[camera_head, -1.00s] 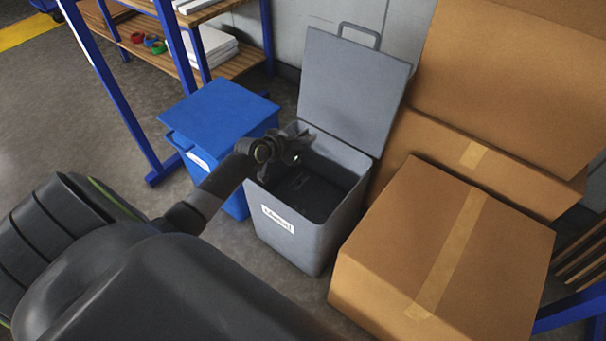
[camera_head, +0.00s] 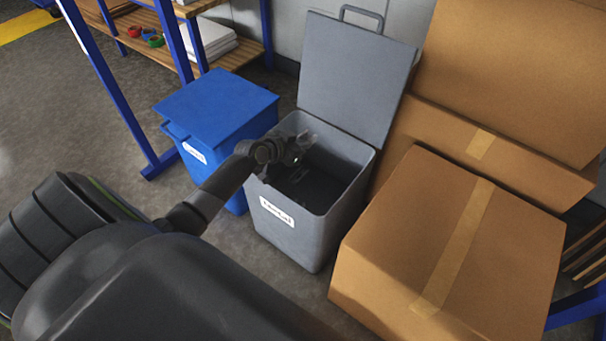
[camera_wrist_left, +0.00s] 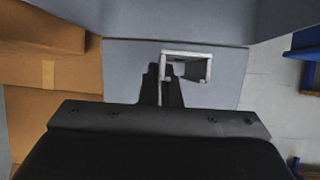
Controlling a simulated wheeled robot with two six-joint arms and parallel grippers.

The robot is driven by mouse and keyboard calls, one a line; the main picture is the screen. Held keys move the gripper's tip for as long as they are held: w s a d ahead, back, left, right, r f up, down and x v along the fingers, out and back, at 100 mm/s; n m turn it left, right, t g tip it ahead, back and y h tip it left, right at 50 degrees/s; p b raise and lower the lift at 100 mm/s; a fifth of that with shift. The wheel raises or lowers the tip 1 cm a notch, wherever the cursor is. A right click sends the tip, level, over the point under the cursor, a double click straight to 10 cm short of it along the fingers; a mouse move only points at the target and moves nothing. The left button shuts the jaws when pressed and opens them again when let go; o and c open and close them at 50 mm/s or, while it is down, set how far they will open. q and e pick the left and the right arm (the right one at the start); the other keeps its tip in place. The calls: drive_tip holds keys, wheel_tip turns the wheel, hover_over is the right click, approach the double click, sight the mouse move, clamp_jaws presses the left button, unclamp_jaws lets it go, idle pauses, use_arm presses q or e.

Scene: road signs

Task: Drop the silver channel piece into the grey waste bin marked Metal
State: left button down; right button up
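The grey waste bin (camera_head: 330,228) stands with its lid (camera_head: 352,85) raised and a white label on its front, too blurred to read surely. My left gripper (camera_head: 304,147) is over the bin's open mouth at its left side. In the left wrist view the silver channel piece (camera_wrist_left: 207,66) shows end-on as a pale, square-cornered profile. The fingers of my left gripper (camera_wrist_left: 163,82) are close together around its left wall, and it appears held. In the head view the piece is hard to make out. My right gripper is not in view.
A blue bin (camera_head: 215,110) with a shut lid stands left of the grey bin. Large cardboard boxes (camera_head: 400,250) stand close on its right. A blue-framed shelf (camera_head: 110,90) is at the back left. The floor at left is clear.

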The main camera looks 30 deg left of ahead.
use_arm(q)
drive_tip(key=c, duration=1.6)
unclamp_jaws()
drive_tip(key=shift+o, duration=0.2)
